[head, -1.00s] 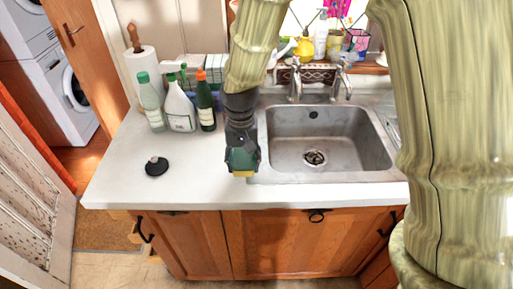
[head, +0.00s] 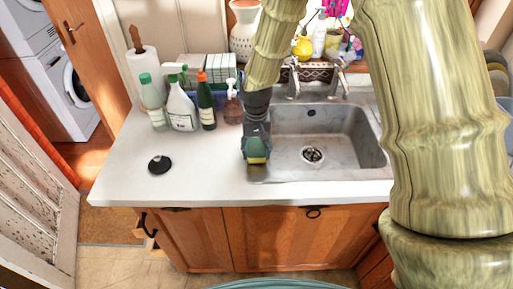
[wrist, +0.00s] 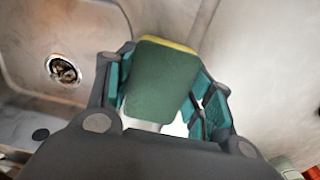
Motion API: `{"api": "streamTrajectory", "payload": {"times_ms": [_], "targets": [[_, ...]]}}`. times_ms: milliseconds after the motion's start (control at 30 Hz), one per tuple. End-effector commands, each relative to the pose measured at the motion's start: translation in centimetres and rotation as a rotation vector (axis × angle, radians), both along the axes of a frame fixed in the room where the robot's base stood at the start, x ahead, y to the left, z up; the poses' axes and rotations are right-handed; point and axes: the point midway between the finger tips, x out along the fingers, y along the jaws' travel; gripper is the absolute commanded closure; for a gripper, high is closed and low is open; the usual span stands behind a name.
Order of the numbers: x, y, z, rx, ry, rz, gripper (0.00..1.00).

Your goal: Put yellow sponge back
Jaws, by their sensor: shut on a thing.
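The yellow sponge, with a green scouring side, is held in my gripper. In the wrist view the sponge (wrist: 160,80) stands between the fingers, its green face toward the camera and a yellow edge at the top. My gripper (wrist: 163,92) is shut on it. In the head view my gripper (head: 256,148) is at the left rim of the steel sink (head: 325,140), with a bit of the sponge (head: 257,160) showing at its tip. The exact height of the sponge above the rim is hard to tell.
Left of the sink are a soap pump bottle (head: 232,105), a dark green bottle (head: 206,108), a white spray bottle (head: 181,108) and a paper roll (head: 145,70). A black plug (head: 159,165) lies on the counter (head: 195,175). The taps (head: 337,80) stand behind the sink.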

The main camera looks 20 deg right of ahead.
Motion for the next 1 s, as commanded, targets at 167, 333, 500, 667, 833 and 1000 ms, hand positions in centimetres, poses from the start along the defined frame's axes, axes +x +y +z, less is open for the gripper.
{"api": "streamTrajectory", "payload": {"times_ms": [167, 333, 500, 667, 833, 1000], "targets": [[-0.01, 0.01, -0.53, 0.0, 0.0, 0.0, 0.67], [-0.01, 0.02, -0.55, 0.0, 0.0, 0.0, 0.67], [0.01, 0.02, -0.77, 0.0, -0.001, 0.0, 0.42], [0.0, 0.02, -0.76, 0.0, 0.0, 0.0, 0.26], [0.0, 0.02, -0.76, 0.0, 0.0, 0.0, 0.26], [0.03, 0.02, -0.36, 0.001, -0.001, 0.0, 0.26]]}}
